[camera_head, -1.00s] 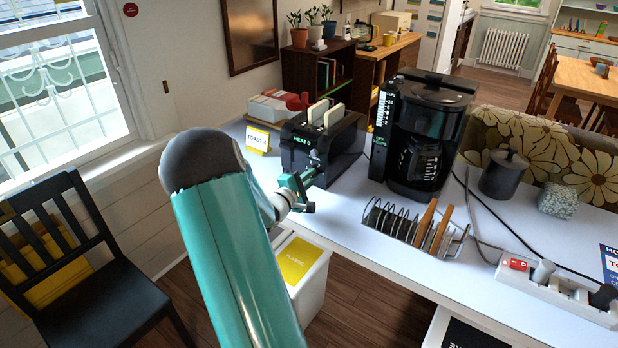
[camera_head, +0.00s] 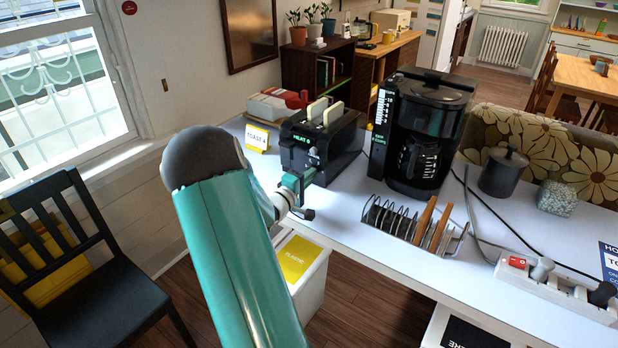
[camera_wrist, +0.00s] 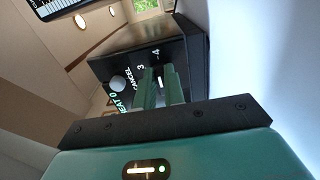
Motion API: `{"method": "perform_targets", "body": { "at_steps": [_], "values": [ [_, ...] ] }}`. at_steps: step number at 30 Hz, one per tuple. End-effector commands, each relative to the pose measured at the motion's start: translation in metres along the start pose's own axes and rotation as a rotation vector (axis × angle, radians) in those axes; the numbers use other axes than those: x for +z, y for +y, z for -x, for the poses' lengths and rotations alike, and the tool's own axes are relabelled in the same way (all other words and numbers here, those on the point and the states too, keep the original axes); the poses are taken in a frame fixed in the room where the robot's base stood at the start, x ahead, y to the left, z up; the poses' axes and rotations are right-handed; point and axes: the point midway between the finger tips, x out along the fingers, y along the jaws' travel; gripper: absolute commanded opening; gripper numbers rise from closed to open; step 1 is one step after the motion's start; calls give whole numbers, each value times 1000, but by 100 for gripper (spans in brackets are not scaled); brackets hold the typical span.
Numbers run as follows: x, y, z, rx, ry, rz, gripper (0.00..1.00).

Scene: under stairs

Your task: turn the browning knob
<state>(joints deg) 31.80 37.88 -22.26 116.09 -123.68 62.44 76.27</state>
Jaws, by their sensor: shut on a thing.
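The black toaster (camera_head: 343,145) stands on the white table with two pale bread slices (camera_head: 333,113) showing at its top. Its front carries lit "HEAT" lettering, with a digit too small to read surely. My gripper (camera_head: 310,176) is at the toaster's front face. In the wrist view its two green fingers (camera_wrist: 160,80) are shut on the browning knob, which they mostly hide; a small white mark shows between them. The numbers 3 and 4, the word CANCEL and a round grey button (camera_wrist: 118,83) show on the toaster face (camera_wrist: 180,52) around the fingers.
A card reading "TOAST 4" (camera_head: 257,137) stands left of the toaster. A black coffee maker (camera_head: 432,120) stands close on its right. A wire rack (camera_head: 392,222) with brown slices and a power strip (camera_head: 555,290) are nearer the table's front edge. A bin (camera_head: 306,272) stands below.

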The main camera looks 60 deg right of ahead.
Motion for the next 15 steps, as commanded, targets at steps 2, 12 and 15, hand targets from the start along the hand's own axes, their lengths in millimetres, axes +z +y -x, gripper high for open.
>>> {"method": "perform_targets", "body": {
  "at_steps": [2, 12, 15],
  "values": [
    [-1, -1, 1, -2, 1, 0, 0],
    [0, 0, 0, -1, 0, 1, 33],
    [0, 0, 1, -1, 0, 1, 33]
  ]
}}
